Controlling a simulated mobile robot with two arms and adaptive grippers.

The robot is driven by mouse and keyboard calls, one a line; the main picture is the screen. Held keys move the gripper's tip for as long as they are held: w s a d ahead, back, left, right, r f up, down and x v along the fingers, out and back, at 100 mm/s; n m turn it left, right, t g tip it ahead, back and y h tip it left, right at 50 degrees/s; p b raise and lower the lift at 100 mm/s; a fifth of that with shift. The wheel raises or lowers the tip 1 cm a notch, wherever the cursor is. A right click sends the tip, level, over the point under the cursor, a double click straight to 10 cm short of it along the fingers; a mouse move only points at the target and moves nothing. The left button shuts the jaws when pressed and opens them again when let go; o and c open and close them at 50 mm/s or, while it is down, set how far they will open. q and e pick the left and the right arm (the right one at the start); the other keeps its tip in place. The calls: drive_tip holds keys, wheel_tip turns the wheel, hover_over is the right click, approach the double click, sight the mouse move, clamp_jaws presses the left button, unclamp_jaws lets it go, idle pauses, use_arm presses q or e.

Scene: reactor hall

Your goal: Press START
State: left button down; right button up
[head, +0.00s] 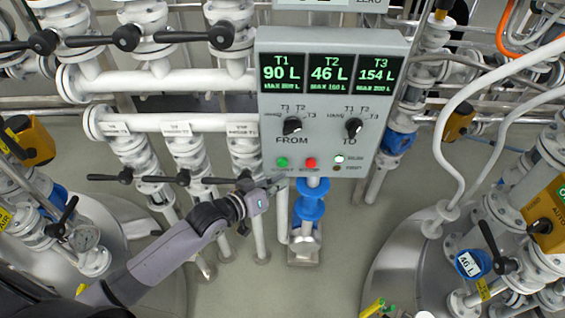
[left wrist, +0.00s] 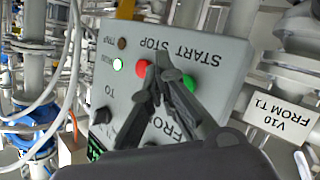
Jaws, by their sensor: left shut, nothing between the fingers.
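The grey control panel (head: 330,100) stands upright at the centre of the head view. Its green START button (head: 282,162) is at the lower left, beside the red STOP button (head: 311,163). My left gripper (head: 276,185) is shut and empty, just below the panel's lower left edge near START. In the left wrist view the panel is upside down; the shut fingertips (left wrist: 165,65) appear between the red STOP button (left wrist: 141,69) and the green START button (left wrist: 188,82). I cannot tell whether they touch the panel. My right gripper is not in view.
The FROM knob (head: 292,126) and TO knob (head: 353,127) sit above the buttons. A white lamp (head: 339,158) is lit. Screens read T1 90 L, T2 46 L, T3 154 L. White pipes with black valve handles (head: 125,37) crowd the left; white hoses (head: 445,130) hang at the right.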

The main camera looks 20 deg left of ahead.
use_arm(q)
drive_tip(key=s+p, duration=0.1)
drive_tip(key=s, duration=0.1)
drive_tip(key=s+d+p, duration=0.1)
drive_tip(key=s, duration=0.1)
drive_tip(key=shift+d+r, duration=0.1)
idle(0.4)
drive_tip(key=s+a+f+g+y+b, duration=0.1)
drive_tip(key=s+a+f+g+y, duration=0.2)
drive_tip(key=f, duration=0.8)
drive_tip(key=s+a+f+g+b, duration=0.1)
drive_tip(key=s+a+f, duration=0.3)
drive_tip(key=f, duration=0.7)
drive_tip(key=s+a+f+g+y+b, duration=0.1)
drive_tip(key=s+a+f+y, duration=0.3)
drive_tip(key=f, duration=0.8)
drive_tip(key=s+f+g, duration=0.2)
drive_tip(key=s+f, duration=0.3)
drive_tip(key=s, duration=0.5)
drive_tip(key=s+d+f+m+g+b, duration=0.1)
drive_tip(key=s+f+g, duration=0.1)
drive_tip(key=s+f, duration=0.4)
drive_tip(key=s+d+f+m+g, duration=0.1)
drive_tip(key=s+f+g, duration=0.2)
drive_tip(key=s, duration=1.1)
wheel_tip(320, 180, down, 3)
drive_tip(key=shift+d+r+b, duration=0.15)
drive_tip(key=shift+b, duration=0.25)
